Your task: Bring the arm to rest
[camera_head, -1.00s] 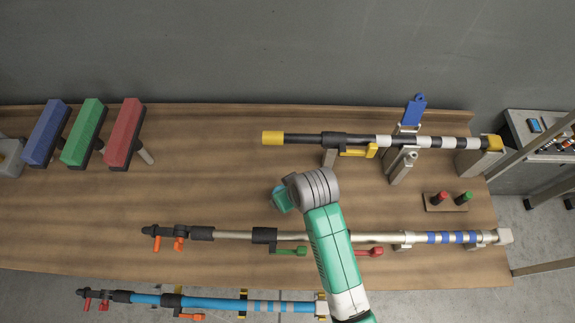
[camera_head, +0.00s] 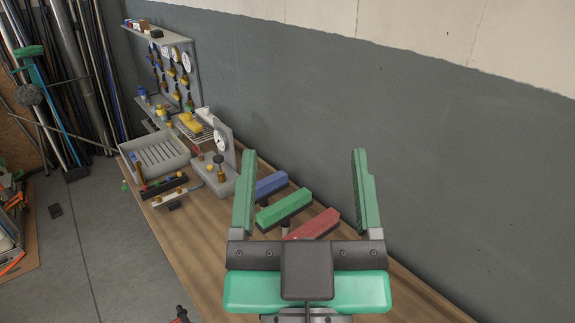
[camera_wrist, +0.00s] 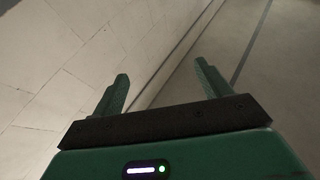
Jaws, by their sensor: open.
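My gripper (camera_head: 306,195) is large in the front of the head view, with its two green fingers spread wide and nothing between them. It hangs in the air above the wooden bench and hides part of it. In the wrist view my gripper (camera_wrist: 160,92) also shows open and empty, facing a pale tiled surface and a grey area. No bench object is near the fingers in the wrist view.
Blue (camera_head: 271,184), green (camera_head: 284,210) and red (camera_head: 315,225) blocks on the bench (camera_head: 205,240) show beyond my gripper. A grey tray (camera_head: 157,155) and a gauge stand (camera_head: 222,160) are at the far end. Long pipes (camera_head: 95,70) lean at left.

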